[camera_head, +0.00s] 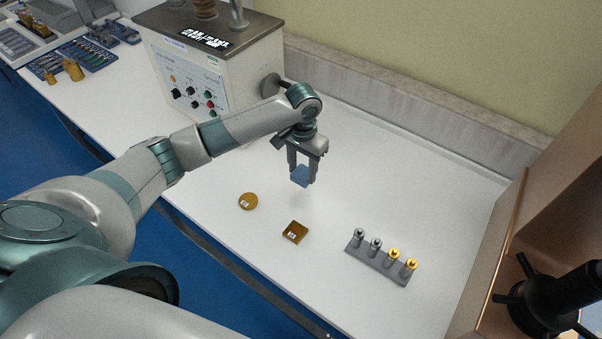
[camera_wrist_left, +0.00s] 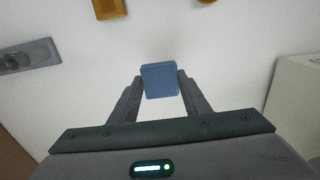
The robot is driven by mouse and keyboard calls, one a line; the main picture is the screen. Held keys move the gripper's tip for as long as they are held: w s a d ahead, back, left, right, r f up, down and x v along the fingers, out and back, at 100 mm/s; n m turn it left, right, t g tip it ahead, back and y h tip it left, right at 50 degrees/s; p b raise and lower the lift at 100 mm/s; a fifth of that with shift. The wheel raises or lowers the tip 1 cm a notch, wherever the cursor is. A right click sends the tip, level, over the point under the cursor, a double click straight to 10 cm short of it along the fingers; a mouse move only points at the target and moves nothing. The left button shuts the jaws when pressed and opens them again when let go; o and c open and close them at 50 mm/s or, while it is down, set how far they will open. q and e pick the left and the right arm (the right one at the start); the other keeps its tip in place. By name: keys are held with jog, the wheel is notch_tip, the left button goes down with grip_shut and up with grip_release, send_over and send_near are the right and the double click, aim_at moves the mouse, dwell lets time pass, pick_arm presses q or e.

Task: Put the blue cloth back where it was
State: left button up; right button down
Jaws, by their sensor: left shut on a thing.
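My left gripper (camera_head: 303,180) is shut on the blue cloth (camera_head: 300,176), a small folded blue block. It holds the cloth above the white table, to the right of the grey-topped tester. In the left wrist view the cloth (camera_wrist_left: 159,79) sits between the two fingertips of the left gripper (camera_wrist_left: 160,88). The cloth seems to hang clear of the table; the exact height is hard to tell. My right gripper is not in view.
A round brass block (camera_head: 248,201) and a square brass block (camera_head: 295,232) lie in front of the gripper. A grey holder (camera_head: 376,265) with several silver and gold pieces stands to the right. The tester (camera_head: 205,85) stands behind left. White table (camera_head: 400,180) is bare towards the back wall.

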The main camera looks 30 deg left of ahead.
aim_at(301, 169)
pick_arm(q)
jog(key=shift+w+a+f, duration=0.5)
jog(key=shift+w+a, duration=0.05)
jog(key=shift+w, duration=0.05)
notch_tip(301, 169, down, 3)
jog(key=shift+r+p, duration=0.1)
jog(key=shift+p, duration=0.65)
jog(key=shift+f, duration=0.55)
jog(key=shift+f, duration=0.1)
